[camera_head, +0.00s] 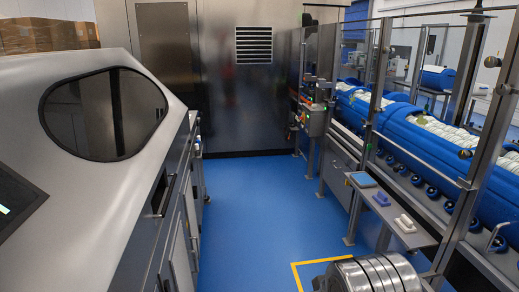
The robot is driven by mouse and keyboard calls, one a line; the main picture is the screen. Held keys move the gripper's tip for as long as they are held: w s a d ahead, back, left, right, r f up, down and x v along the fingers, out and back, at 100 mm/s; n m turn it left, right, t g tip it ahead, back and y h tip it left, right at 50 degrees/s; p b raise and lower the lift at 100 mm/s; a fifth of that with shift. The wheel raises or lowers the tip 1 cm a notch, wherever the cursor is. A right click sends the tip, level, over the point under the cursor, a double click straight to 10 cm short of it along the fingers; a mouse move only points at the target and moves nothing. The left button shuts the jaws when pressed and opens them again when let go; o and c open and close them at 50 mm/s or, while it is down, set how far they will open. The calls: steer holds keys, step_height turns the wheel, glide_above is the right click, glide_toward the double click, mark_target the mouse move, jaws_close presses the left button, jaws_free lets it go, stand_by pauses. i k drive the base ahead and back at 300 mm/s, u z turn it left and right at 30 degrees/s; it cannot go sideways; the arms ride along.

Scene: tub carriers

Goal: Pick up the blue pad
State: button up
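A flat light-blue pad (362,180) lies at the far end of a narrow grey side shelf (423,240) on the right. A small darker blue and white object (381,199) lies nearer on the same shelf, apart from the pad. A white block-like object (405,223) lies nearer still. All are small in the picture, so their details are unclear. My gripper is not in view, and nothing touches the pad.
A blue floor aisle (250,215) is clear ahead, with yellow tape (297,275) near the front. A large grey machine (110,190) stands left. Glass panels and metal posts separate the shelf from blue tubs (415,150) on a conveyor. A steel wall closes the back.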

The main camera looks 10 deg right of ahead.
mark_target(381, 199)
steer(key=z, duration=0.25)
steer(key=i, duration=1.45)
steer(key=z, duration=0.45)
steer(key=i, duration=0.75)
steer(key=z, duration=0.4)
steer(key=i, duration=1.25)
steer(key=z, duration=0.2)
